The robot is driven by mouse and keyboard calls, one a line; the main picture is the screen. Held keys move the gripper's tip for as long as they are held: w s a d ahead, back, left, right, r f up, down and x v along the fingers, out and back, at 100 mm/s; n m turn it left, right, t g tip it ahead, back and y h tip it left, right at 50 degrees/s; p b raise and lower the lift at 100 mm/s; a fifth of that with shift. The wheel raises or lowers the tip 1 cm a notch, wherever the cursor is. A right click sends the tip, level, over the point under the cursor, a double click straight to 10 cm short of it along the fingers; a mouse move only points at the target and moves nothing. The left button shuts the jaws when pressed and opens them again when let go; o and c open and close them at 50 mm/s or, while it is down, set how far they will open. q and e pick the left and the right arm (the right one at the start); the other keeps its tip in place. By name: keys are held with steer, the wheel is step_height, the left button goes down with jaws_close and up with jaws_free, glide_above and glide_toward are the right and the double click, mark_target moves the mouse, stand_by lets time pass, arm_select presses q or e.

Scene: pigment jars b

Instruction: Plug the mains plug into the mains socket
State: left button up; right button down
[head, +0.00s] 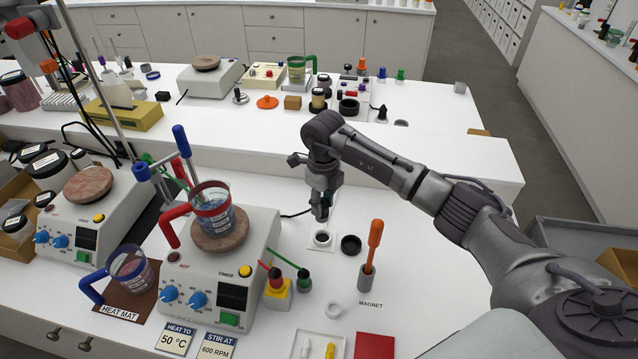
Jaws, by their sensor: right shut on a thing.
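My right gripper (320,212) points down over the white bench and is shut on the dark mains plug (324,208), which is small and mostly hidden by the fingers. A black cable (294,215) runs from the plug toward the hotplate stirrer (224,265). The mains socket (322,239), a dark round opening with a light rim on a pale plate, lies just below the gripper in the picture. The plug looks above the socket and apart from it; the exact gap is hard to tell. My left gripper is not in view.
A black ring (350,245) lies right of the socket. An orange-handled tool (372,250) stands in a grey holder in front. Red and green leads (284,255) are at the stirrer's right side. A beaker (214,209) with a red handle stands on the stirrer.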

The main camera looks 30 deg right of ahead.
mark_target(323, 219)
steer(key=shift+s+f, duration=0.1)
stand_by(0.5)
steer(key=shift+f+b, duration=2.4)
steer(key=shift+f, duration=0.5)
steer(key=shift+b, duration=0.35)
steer(key=shift+f+b, duration=1.1)
steer(key=shift+f, duration=0.2)
steer(key=c, duration=0.7)
jaws_free()
